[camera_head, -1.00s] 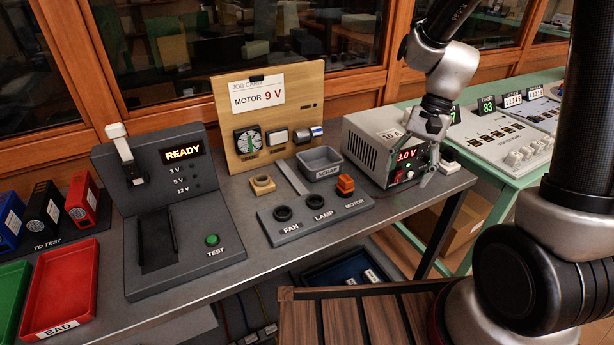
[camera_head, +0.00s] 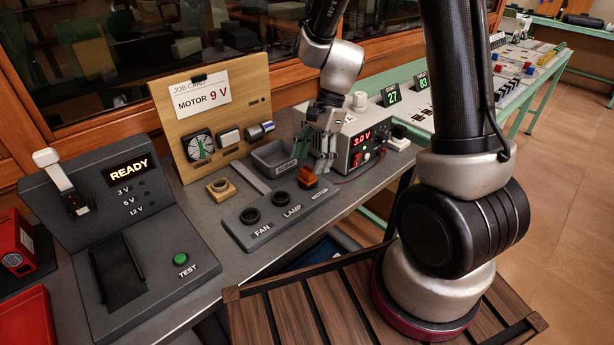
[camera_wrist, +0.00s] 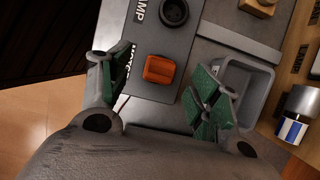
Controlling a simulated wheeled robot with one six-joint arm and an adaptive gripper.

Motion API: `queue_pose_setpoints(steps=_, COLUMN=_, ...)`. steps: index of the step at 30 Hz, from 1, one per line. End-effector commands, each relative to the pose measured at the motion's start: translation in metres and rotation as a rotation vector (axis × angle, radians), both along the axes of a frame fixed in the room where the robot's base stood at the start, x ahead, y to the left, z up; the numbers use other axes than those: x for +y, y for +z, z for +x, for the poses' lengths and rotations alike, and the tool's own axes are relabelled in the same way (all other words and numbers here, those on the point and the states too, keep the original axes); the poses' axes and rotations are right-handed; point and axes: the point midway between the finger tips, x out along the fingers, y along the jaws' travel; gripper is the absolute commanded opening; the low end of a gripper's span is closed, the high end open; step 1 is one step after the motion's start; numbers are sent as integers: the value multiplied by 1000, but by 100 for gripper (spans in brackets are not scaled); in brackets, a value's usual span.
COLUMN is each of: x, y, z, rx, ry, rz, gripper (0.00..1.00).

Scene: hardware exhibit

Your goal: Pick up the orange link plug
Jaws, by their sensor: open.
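The orange link plug (camera_head: 307,178) sits in the MOTOR position at the right end of the grey socket panel (camera_head: 262,232). My gripper (camera_head: 317,150) is above and just behind it, fingers pointing down. In the wrist view the orange plug (camera_wrist: 159,70) lies between and a little beyond the two green-padded fingers of my gripper (camera_wrist: 160,95), with clear space on both sides. The gripper is open and empty. The head view does not show clearly how high the fingertips are over the plug.
A grey bin (camera_head: 272,160) stands close behind the panel, beside the right finger in the wrist view. The power supply (camera_head: 352,140) reading 3.0 V is just right of the gripper. The job card board (camera_head: 240,110) stands behind. A tester (camera_head: 130,225) is at left.

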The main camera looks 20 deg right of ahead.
Motion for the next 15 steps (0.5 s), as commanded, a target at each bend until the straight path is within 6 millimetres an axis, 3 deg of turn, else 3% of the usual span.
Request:
queue_pose_setpoints(steps=6, x=10, y=-32, z=-2, rx=3, ry=0, rz=0, gripper=62)
queue_pose_setpoints(steps=15, x=12, y=-38, z=-2, rx=0, ry=1, rz=0, gripper=62)
